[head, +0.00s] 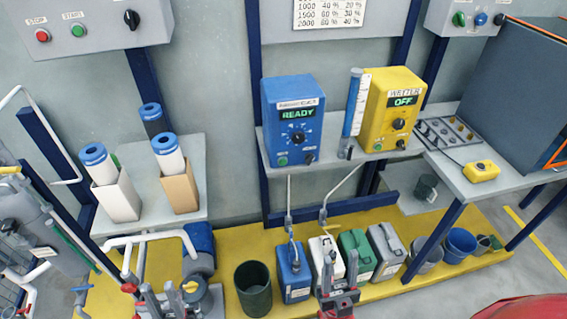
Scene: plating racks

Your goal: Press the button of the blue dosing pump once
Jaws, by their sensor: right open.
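The blue dosing pump (276,127) stands on the grey wall shelf, left of the yellow pump. Its display (298,113) reads READY in green. A round dial sits below the display. A small green button (283,161) is at the lower left of its front, and a small black knob (308,158) is at the lower right. My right gripper (340,275) is open, low in front of the pump and well apart from it. My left gripper (162,292) is at the bottom left, also far from the pump; its jaw opening is unclear.
The yellow pump (378,115), marked WETTER, reads OFF. A blue-and-white level tube (353,105) stands between the pumps. Several canisters and buckets stand on the yellow platform (325,212) below. Filter cartridges in boxes sit on the left shelf. The air before the blue pump looks clear.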

